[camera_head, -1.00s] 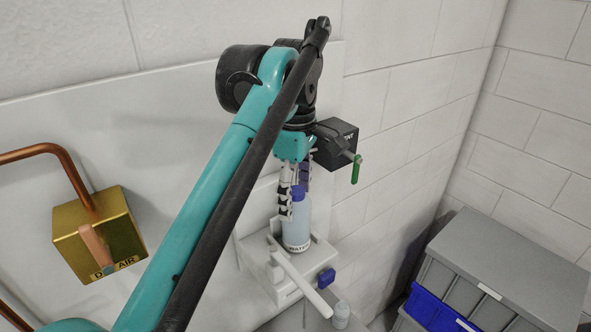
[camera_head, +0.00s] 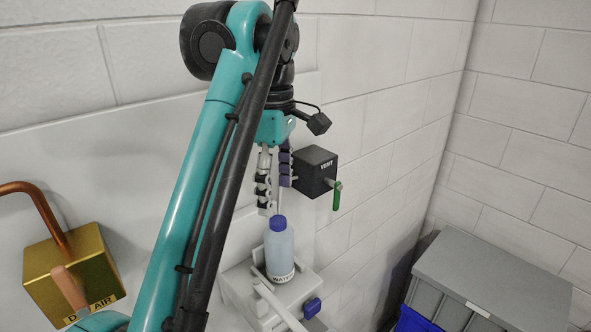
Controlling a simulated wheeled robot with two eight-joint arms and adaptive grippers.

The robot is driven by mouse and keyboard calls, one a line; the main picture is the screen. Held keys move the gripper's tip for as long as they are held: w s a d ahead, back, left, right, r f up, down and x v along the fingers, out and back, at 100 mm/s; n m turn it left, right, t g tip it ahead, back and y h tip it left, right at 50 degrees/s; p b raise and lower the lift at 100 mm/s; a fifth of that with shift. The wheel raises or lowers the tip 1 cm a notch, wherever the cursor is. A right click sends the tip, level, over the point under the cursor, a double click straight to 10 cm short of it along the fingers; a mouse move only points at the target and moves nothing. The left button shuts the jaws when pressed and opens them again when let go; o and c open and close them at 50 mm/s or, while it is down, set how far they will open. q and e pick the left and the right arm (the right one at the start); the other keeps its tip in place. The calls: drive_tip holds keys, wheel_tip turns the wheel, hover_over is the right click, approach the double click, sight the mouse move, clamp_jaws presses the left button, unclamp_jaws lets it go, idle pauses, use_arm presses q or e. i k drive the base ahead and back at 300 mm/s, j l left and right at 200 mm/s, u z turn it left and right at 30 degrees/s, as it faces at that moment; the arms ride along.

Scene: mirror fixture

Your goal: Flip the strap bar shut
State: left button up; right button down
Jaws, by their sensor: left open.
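A pale blue water bottle with a blue cap (camera_head: 279,248) stands upright in a white wall-mounted holder (camera_head: 238,282). The white strap bar (camera_head: 279,306) sticks out from the holder toward the lower right and is not across the bottle; its far end is cut off by the bottom edge. A blue tab (camera_head: 312,307) sits on the holder's right side. My left gripper (camera_head: 274,203) points down just above the cap, open and empty, with one pale finger and one purple finger. My right gripper is not in view.
A black VENT box (camera_head: 315,172) with a green lever (camera_head: 337,195) is on the wall close right of my left gripper. A brass AIR box (camera_head: 72,272) with a copper pipe is at left. Grey crates (camera_head: 490,285) stand lower right.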

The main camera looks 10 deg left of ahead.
sight(260, 290)
drive_tip(key=k+l, duration=0.2)
drive_tip(key=k, duration=0.25)
drive_tip(key=k+l, duration=0.2)
drive_tip(key=k, duration=0.3)
